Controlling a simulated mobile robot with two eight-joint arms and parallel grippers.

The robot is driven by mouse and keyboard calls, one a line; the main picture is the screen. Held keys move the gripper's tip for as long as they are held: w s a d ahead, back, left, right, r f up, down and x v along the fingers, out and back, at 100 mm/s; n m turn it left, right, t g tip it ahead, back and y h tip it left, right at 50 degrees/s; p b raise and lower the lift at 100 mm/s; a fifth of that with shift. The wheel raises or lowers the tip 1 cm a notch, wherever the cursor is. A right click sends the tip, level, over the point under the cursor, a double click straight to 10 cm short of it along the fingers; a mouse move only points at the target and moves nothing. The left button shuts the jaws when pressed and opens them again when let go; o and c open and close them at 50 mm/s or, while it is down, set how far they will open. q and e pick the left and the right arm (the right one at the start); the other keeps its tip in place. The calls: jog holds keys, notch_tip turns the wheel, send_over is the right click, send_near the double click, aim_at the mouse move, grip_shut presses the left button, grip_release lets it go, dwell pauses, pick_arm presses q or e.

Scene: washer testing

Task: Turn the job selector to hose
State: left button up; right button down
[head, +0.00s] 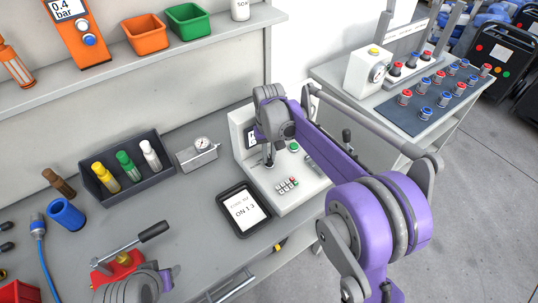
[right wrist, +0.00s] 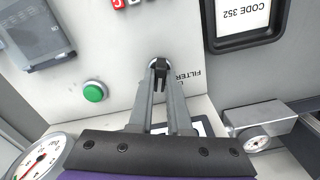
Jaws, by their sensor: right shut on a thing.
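The job selector (right wrist: 157,63) is a small round dark knob on the sloped white panel of the control box (head: 294,190). My right gripper (right wrist: 160,78) reaches down to it with both fingers closed on it. In the head view the right gripper (head: 269,161) hides most of the knob. The word FILTER (right wrist: 188,78) is printed upside down beside the knob in the right wrist view. No hose label is legible. Part of my left arm shows at the bottom left of the head view, but its fingers cannot be made out.
A green button (right wrist: 94,92) and a keypad (head: 287,186) share the panel. A gauge block (head: 196,153) and a dark tray of bottles (head: 104,194) stand to the left. A red lever tool (head: 119,268) is near the left arm.

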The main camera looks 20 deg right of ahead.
aim_at(269, 157)
jog(key=c, duration=0.9)
grip_release()
jog(key=shift+o, duration=0.2)
notch_tip(269, 157, up, 11)
jog(key=shift+p, duration=0.3)
